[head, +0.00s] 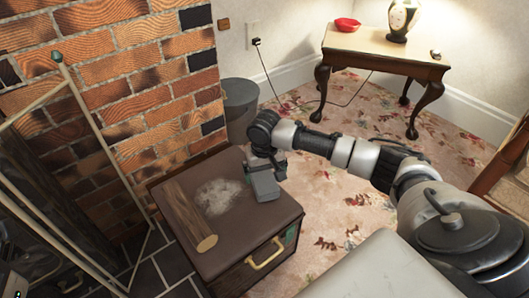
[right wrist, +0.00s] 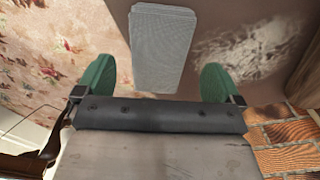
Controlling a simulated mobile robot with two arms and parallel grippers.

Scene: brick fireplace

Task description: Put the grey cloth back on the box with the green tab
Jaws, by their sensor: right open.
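The brown box (head: 231,240) stands on the floor, with a gold handle and a green tab (head: 291,237) on its right-hand face. The grey cloth (head: 264,186), a folded rectangular pad, lies on the box top near its right edge. In the right wrist view the grey cloth (right wrist: 162,47) shows ahead, between the two green fingers. My right gripper (head: 262,172) is at the cloth, over the box top. Its fingers (right wrist: 157,82) are spread wide and hold nothing. Contact with the cloth cannot be told. My left gripper is not in view.
A log (head: 190,215) and a pale ash patch (head: 219,196) are on the box top beside the cloth. A brick wall (head: 130,80) and a fire screen stand left. A grey bin (head: 240,104) is behind the box. A side table (head: 380,45) stands at the back; carpet lies between.

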